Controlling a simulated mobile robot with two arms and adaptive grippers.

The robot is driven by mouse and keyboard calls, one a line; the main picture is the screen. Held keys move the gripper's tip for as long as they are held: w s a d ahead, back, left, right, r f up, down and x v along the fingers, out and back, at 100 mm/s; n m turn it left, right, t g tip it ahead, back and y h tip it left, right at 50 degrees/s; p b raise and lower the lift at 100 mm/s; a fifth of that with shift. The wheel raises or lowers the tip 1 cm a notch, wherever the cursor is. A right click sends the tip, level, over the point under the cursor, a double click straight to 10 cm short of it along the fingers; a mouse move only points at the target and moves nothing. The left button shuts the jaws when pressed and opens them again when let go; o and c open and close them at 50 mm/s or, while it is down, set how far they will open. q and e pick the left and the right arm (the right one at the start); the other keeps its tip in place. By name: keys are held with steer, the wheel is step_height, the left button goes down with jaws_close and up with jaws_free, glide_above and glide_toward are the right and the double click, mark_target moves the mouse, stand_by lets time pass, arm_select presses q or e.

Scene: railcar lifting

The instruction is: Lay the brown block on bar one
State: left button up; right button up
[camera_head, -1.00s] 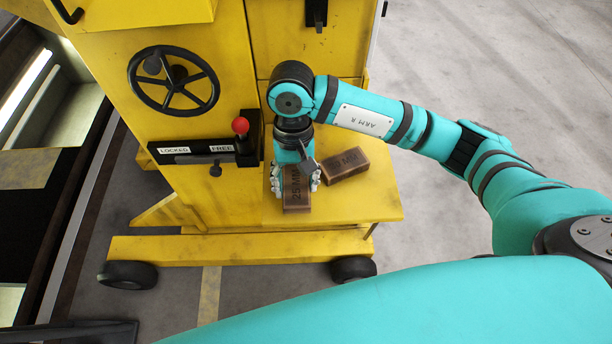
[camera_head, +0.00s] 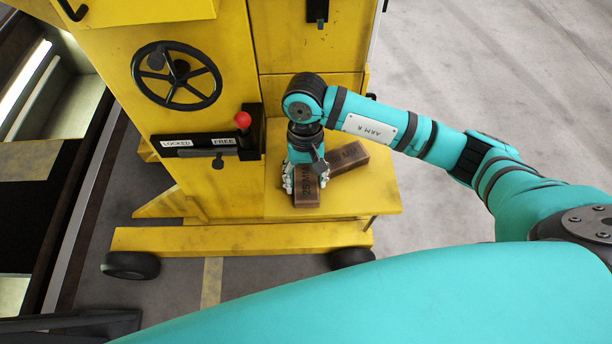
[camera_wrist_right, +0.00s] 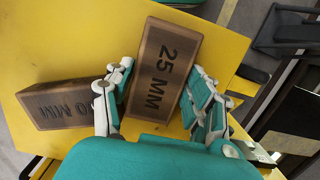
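Two brown blocks are at the small yellow shelf (camera_head: 375,203) of the machine. One brown block (camera_head: 308,199), marked 25 MM, sits between the fingers of my right gripper (camera_head: 306,182). In the right wrist view, the fingers lie against both long sides of this block (camera_wrist_right: 165,60), so the gripper looks shut on it. Whether it is clear of the shelf is hard to tell. The second brown block (camera_head: 349,157) lies behind and to the right; its label is partly hidden in the right wrist view (camera_wrist_right: 62,105). I cannot identify bar one. My left gripper is out of view.
The yellow machine carries a black handwheel (camera_head: 176,75) and a red-knobbed lever (camera_head: 243,121) at the FREE end of a LOCKED/FREE plate (camera_head: 195,143). Black wheels (camera_head: 130,265) stand below. A dark pit (camera_head: 30,220) runs along the left. Grey floor (camera_head: 490,60) at the right is open.

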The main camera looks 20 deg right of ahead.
steer(key=o, duration=0.3)
steer(key=shift+r, duration=0.1)
